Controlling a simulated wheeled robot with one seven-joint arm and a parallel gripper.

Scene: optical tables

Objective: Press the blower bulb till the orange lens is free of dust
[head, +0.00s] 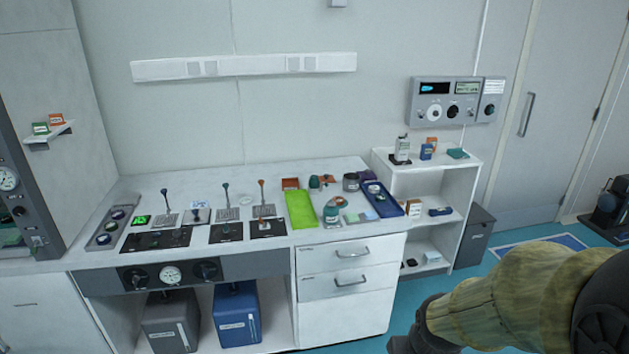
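Three thin upright posts with small coloured heads stand on the bench: a grey one, a teal one and an orange-headed one (262,185). The orange head may be the orange lens, but it is too small to be sure, and dust on it cannot be made out. A small teal rounded thing (315,183) lies at the back of the bench, beside orange-brown bits. A larger teal rounded thing (332,212) sits nearer the front edge. Either could be the blower bulb; I cannot tell which. My arm enters at lower right, well apart from these; my gripper is not visible.
A lime-green mat (300,210) lies right of the posts, and a blue tray (381,200) is farther right. Black panels (157,240) line the bench front. Drawers (347,268) are below. A white shelf (428,180) and grey bin (473,236) stand right. Teal floor shows at lower right.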

